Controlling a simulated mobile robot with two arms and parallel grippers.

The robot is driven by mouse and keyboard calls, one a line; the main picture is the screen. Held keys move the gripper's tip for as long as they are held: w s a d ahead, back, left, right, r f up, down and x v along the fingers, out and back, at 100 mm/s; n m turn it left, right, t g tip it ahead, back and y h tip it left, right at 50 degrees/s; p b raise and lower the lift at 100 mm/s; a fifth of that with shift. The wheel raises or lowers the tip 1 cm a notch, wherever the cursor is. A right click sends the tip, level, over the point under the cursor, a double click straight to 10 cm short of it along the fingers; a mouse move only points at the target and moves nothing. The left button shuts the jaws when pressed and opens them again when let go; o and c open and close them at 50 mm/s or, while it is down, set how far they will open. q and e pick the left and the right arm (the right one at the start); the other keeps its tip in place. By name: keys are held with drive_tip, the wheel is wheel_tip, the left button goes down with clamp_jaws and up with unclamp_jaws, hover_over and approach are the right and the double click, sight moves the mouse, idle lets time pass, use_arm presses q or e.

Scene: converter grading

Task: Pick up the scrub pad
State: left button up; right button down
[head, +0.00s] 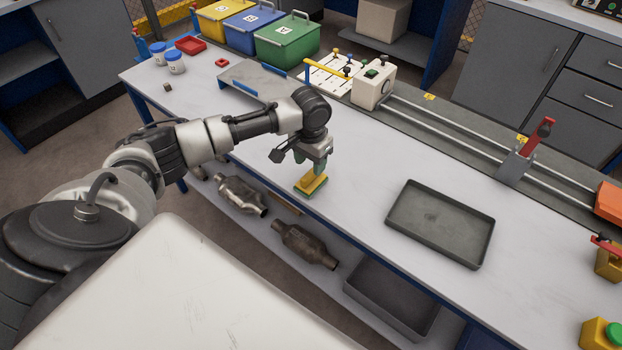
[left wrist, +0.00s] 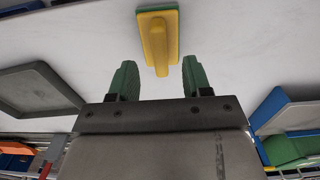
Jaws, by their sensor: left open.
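The scrub pad (head: 311,185) is yellow on top with a green underside. It lies on the light worktable close to its front edge. In the left wrist view the scrub pad (left wrist: 158,40) sits beyond the fingertips, with its yellow handle centred between them. My left gripper (head: 310,166) is over the pad, pointing down. Its two green fingers (left wrist: 158,78) are open, one on each side of the handle's line, with nothing between them shut. My right gripper is not in view.
A dark grey tray (head: 441,222) lies right of the pad. A rail fixture with a red clamp (head: 540,133) runs along the back. Coloured bins (head: 287,41) stand at the back left. Metal converters (head: 305,245) lie on the lower shelf. The tabletop around the pad is clear.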

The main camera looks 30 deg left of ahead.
sight(311, 172)
use_arm(q)
wheel_tip(311, 172, down, 5)
drive_tip(key=shift+w+r, duration=0.1)
drive_tip(key=shift+w, duration=0.05)
clamp_jaws()
